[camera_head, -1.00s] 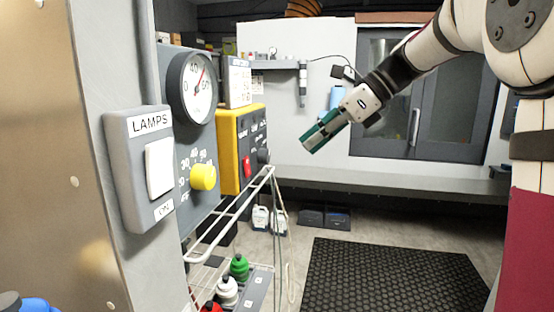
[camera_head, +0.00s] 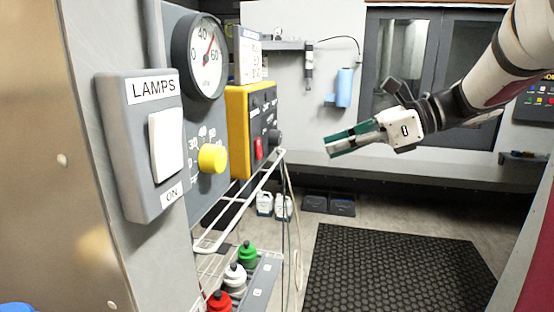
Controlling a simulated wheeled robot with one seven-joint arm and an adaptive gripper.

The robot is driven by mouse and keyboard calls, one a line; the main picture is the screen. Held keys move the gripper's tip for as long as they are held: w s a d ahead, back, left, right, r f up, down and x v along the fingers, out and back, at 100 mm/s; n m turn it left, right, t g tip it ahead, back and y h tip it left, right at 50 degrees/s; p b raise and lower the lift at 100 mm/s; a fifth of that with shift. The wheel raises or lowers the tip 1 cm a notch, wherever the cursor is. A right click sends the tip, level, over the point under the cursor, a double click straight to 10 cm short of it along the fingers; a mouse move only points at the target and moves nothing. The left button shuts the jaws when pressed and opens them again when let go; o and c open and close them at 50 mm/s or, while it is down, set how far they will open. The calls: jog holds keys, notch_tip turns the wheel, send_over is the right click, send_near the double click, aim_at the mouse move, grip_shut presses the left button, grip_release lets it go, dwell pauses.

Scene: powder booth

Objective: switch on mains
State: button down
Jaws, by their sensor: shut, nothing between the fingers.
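A yellow-edged control box (camera_head: 238,130) with a dark face is mounted on the wall at centre left. A red switch (camera_head: 259,148) sits low on its face, with several dark knobs and small labels beside it; the label text is too small to read. My gripper (camera_head: 328,148) is shut and empty, with green fingers pointing left toward the box. It hangs in free air to the right of the box, apart from it.
A LAMPS switch (camera_head: 166,146) marked ON, a round gauge (camera_head: 206,57) and a yellow knob (camera_head: 212,158) are nearer on the left. A white wire rack (camera_head: 240,203) juts out below the box, with bottles (camera_head: 235,277) underneath. Open floor with a black mat (camera_head: 395,268) lies right.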

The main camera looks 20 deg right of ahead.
jog(key=p, duration=0.1)
send_near(260, 158)
jog(key=w+a+f, duration=0.2)
jog(key=a+f, duration=0.2)
jog(key=shift+w+a, duration=0.3)
jog(key=shift+w, duration=0.25)
jog(key=shift+w+a+f+p, duration=0.1)
jog(key=shift+w+a+p, duration=0.1)
jog(key=shift+a+p, duration=0.15)
jog(key=shift+r+p, duration=0.55)
jog(key=shift+r, duration=0.3)
jog(key=shift+s+d, duration=0.1)
jog(key=shift+d, duration=0.05)
